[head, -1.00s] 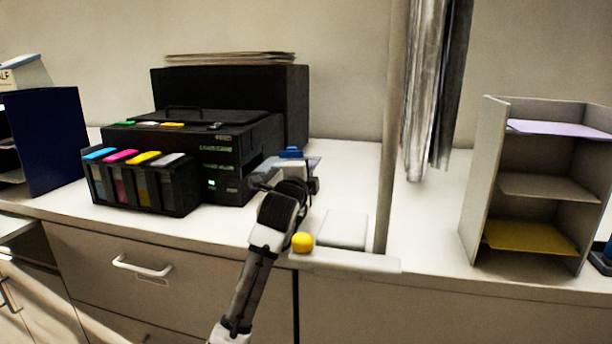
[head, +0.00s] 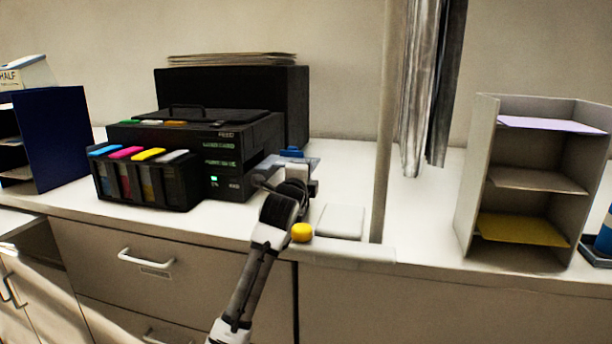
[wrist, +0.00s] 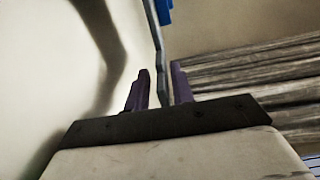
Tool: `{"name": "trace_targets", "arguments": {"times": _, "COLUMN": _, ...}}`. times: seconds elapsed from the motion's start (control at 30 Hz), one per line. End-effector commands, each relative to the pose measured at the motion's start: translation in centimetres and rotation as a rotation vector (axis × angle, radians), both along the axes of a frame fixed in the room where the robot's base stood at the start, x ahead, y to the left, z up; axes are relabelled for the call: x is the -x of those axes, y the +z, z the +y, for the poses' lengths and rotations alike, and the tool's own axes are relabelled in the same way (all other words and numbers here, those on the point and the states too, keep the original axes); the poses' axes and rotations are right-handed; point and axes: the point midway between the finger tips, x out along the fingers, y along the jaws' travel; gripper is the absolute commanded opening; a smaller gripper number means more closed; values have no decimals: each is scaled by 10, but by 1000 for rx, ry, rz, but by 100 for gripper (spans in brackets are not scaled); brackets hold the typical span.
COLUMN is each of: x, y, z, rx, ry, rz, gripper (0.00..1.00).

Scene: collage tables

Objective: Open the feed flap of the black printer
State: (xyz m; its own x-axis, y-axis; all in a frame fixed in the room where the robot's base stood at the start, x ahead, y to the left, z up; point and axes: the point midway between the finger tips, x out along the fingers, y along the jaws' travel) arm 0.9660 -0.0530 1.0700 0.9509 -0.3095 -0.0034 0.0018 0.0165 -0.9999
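The black printer (head: 250,135) stands on the counter at left centre in the head view, with coloured cartridges at its front. A pale grey panel (head: 306,161) with a blue part (head: 291,153) shows at its right side, partly hidden behind my gripper; it may be the feed flap. My gripper (head: 288,172) is beside that panel. In the wrist view, the two purple fingers of my gripper (wrist: 162,88) stand apart, on either side of a thin grey strip (wrist: 158,55) with blue at its top. Narrow gaps seem to show beside the strip; contact is unclear.
A yellow ball-like thing (head: 301,232) and a pale block (head: 341,221) lie close to my arm at the counter's front edge. A pole (head: 384,150) stands right of them. A shelf unit (head: 475,175) is farther right; a blue organizer (head: 62,140) stands left.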

Motion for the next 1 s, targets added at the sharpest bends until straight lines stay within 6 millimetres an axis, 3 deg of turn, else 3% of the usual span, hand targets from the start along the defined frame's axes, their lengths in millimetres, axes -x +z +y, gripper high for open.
{"name": "trace_targets", "arguments": {"times": 0.33, "x": 1, "y": 1, "z": 1, "rx": 2, "ry": 1, "rz": -3, "gripper": 29}}
{"name": "trace_targets", "arguments": {"times": 0.47, "x": 12, "y": 1, "z": 5, "rx": 2, "ry": 0, "rz": -4, "gripper": 29}}
{"name": "trace_targets", "arguments": {"times": 1.0, "x": 115, "y": 0, "z": 39, "rx": 2, "ry": 1, "rz": -4, "gripper": 29}}
